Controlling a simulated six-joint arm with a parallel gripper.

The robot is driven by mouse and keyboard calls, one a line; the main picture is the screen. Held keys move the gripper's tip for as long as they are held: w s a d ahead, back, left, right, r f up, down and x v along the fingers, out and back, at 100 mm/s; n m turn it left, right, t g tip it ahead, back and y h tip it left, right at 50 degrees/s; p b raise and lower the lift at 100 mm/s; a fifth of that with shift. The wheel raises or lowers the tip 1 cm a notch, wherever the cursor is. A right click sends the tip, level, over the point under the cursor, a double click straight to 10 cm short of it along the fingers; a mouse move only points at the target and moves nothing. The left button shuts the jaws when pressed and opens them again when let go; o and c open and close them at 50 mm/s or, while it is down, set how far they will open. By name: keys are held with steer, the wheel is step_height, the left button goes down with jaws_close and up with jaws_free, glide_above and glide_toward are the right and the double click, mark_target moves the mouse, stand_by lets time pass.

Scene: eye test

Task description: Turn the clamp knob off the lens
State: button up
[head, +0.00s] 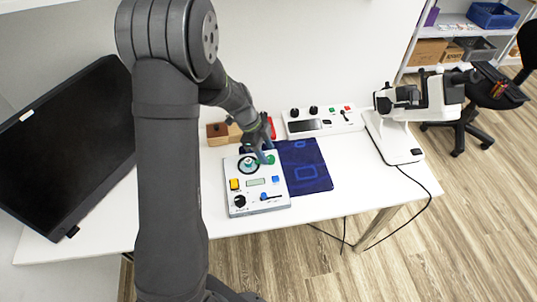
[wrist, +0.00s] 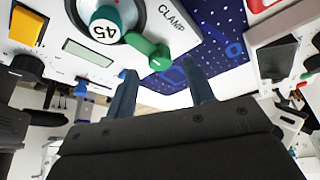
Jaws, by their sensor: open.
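The white control panel (head: 242,199) lies on the table. The lens (wrist: 104,28), a teal round piece with a white face marked 45, sits in a dark ring; it shows small in the head view (head: 249,164). The green clamp knob (wrist: 149,50) is beside the printed word CLAMP. Its narrow end points toward the lens and reaches the ring's edge; I cannot tell whether it overlaps the lens. My gripper (wrist: 160,72) is open and empty, its two blue fingers apart near the knob's outer end. In the head view my gripper (head: 264,154) is just above the knob.
The panel has a yellow button (head: 235,184), a blue button (head: 275,180) and a black dial (head: 240,201). A blue patterned mat (head: 308,172) lies beside it. A white device (head: 322,122), wooden blocks (head: 217,134) and a white instrument (head: 400,143) stand behind and right.

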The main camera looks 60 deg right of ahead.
steer(key=shift+x, duration=1.35)
steer(key=c, duration=1)
steer(key=shift+o, duration=0.2)
